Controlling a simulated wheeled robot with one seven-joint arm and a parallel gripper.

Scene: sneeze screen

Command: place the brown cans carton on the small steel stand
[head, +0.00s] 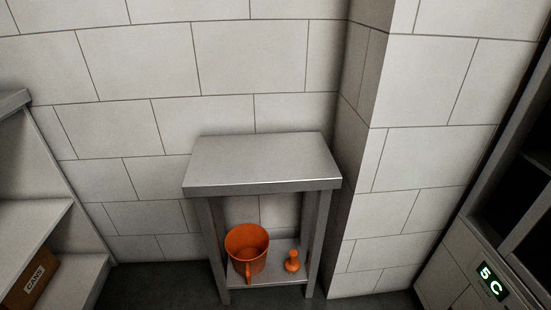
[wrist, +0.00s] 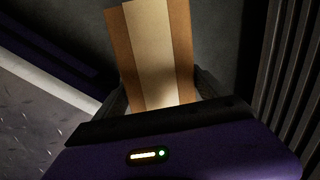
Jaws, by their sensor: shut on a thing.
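In the wrist view my gripper (wrist: 160,92) is shut on a brown carton (wrist: 124,50) with a broad pale strip down its middle. Dark fingers show on either side of it; no lettering shows on it there. My gripper is not in the head view. A brown carton labelled CANS (head: 35,279) shows at the lower left of the head view, on a low shelf, partly cut off. I cannot tell whether the two are the same carton. The small steel stand (head: 262,160) is in the middle, against the wall, with a bare top.
An orange jug (head: 246,250) and a small orange object (head: 292,262) sit on the stand's lower shelf. A wall pillar (head: 362,140) stands close to the stand's right. A shelf unit (head: 35,215) is at left; a dark cabinet with a lit "5 C" display (head: 492,283) is at right.

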